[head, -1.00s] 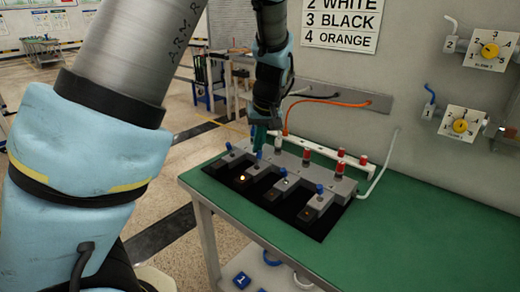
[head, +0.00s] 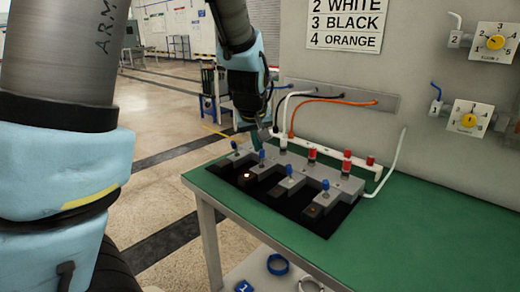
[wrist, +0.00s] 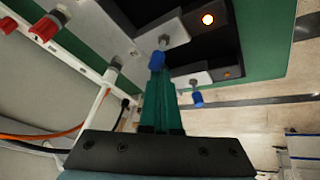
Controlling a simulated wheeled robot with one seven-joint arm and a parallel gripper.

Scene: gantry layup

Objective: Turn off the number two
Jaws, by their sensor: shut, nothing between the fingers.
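A grey switch unit (head: 345,183) on a black base stands on the green bench, with a row of blue-tipped toggles. My gripper (head: 257,138) is shut and empty, just above and behind the second toggle from the left (head: 262,155). In the wrist view the teal fingertips (wrist: 160,78) are close to that toggle's blue tip (wrist: 158,60); I cannot tell if they touch. Its indicator lamp (head: 247,176) glows, and it shows bright in the wrist view (wrist: 208,19). The leftmost toggle (head: 234,145) also shows beside the fingers in the wrist view (wrist: 197,98).
Red-capped connectors (head: 312,153) stand behind the toggles, near a white power strip (head: 355,172). Blue, white, black and orange cables (head: 340,102) come from the wall. A sign (head: 346,25) lists numbers with colours. The green bench (head: 420,225) is clear at right.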

